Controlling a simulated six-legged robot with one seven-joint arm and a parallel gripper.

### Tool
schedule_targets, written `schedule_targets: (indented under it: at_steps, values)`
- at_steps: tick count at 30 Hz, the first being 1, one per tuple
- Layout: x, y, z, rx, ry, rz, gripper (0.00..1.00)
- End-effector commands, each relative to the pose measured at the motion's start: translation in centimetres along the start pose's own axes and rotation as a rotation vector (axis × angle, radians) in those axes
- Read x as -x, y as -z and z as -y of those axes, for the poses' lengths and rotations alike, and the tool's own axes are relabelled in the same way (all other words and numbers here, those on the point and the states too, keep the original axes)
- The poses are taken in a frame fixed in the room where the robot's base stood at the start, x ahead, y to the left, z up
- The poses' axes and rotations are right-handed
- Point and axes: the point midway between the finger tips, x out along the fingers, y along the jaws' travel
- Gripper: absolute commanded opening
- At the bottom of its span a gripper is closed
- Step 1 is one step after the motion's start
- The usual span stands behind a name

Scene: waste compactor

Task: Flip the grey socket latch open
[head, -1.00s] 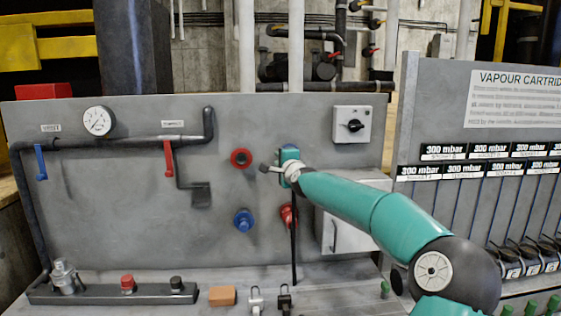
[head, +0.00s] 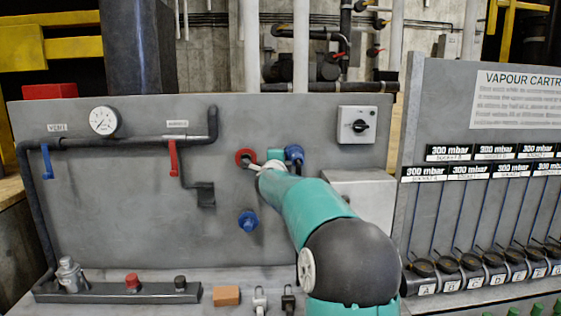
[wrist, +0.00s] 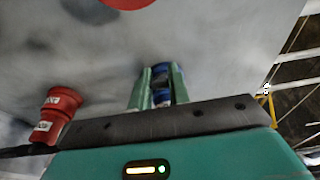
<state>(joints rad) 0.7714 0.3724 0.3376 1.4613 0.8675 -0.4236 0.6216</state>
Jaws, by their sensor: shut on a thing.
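My gripper (wrist: 160,74) has two green fingers in the wrist view, shut on a blue plug (wrist: 161,98) with a pale band. The blue plug (head: 294,154) also shows in the head view, at the upper right of the socket group on the grey panel. My teal wrist end is just left of it there. A red ring socket (head: 246,157) lies close to the left, and its red edge (wrist: 130,2) shows in the wrist view. I cannot make out the grey socket latch; the fingers and arm cover that area.
A red plug (wrist: 57,113) with a black cable is left in the wrist view; my arm hides it in the head view. A blue socket (head: 248,221) sits lower on the panel. A grey switch box (head: 358,126) is upper right. Hoses and a cartridge rack stand right.

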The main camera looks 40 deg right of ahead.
Motion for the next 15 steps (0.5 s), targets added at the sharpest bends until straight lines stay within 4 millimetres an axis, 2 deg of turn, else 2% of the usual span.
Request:
schedule_targets:
  at_steps: [1, 15]
  values:
    - [0.0, -0.5, 0.1, -0.001, 0.001, -0.014, 0.00]
    - [-0.7, -1.6, 0.0, -0.001, 0.000, -0.268, 0.00]
